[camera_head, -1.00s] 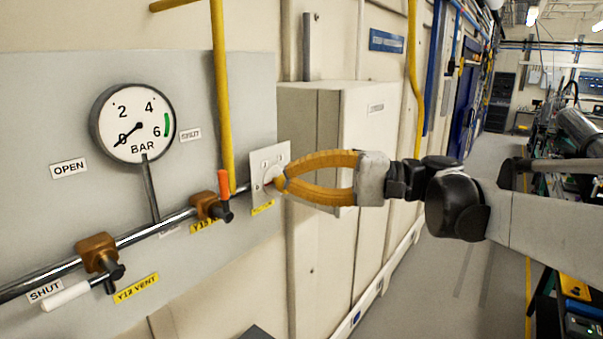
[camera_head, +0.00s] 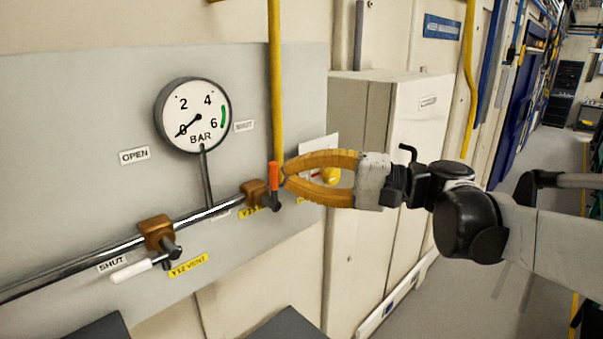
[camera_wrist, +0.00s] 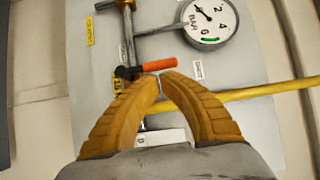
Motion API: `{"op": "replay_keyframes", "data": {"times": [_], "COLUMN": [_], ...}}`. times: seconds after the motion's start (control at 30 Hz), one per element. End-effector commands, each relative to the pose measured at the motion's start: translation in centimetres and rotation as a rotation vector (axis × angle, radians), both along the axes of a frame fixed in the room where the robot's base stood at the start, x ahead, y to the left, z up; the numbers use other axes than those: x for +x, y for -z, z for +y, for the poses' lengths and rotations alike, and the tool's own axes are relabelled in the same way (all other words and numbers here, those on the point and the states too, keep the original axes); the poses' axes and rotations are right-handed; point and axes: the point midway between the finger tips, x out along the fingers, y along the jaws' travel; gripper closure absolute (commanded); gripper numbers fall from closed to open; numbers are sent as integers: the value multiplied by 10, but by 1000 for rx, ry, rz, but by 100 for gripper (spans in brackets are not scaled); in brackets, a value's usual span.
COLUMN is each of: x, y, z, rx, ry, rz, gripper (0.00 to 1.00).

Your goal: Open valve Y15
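The valve with the orange-red lever (camera_head: 274,175) has a brass body (camera_head: 254,192) on the pipe. Its yellow label (camera_head: 249,212) is partly hidden, so I cannot read its full name. The lever stands up, crosswise to the pipe, pointing towards a "SHUT" label (camera_head: 243,126). In the wrist view the lever (camera_wrist: 156,64) lies just beyond my fingertips. My gripper (camera_head: 286,174) has yellow fingers curving together with tips nearly meeting and nothing seen between them. The tips (camera_wrist: 158,77) are close to the lever; whether they touch it I cannot tell.
Left along the pipe is the Y12 VENT valve (camera_head: 157,232) with a white lever (camera_head: 132,271) near another "SHUT" label. A pressure gauge (camera_head: 193,115) reads about zero. A yellow pipe (camera_head: 276,85) runs down beside the lever. A yellow knob (camera_head: 331,175) and a cabinet (camera_head: 415,125) are behind my gripper.

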Motion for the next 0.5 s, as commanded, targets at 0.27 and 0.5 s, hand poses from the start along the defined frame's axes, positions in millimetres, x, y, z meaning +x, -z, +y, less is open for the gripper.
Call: {"op": "replay_keyframes", "data": {"times": [0.27,0.5], "x": [-2,-3], "y": [-2,-3], "z": [2,3], "rx": [-33,-54], "ry": [0,0], "rz": [-37,-61], "gripper": [100,100]}}
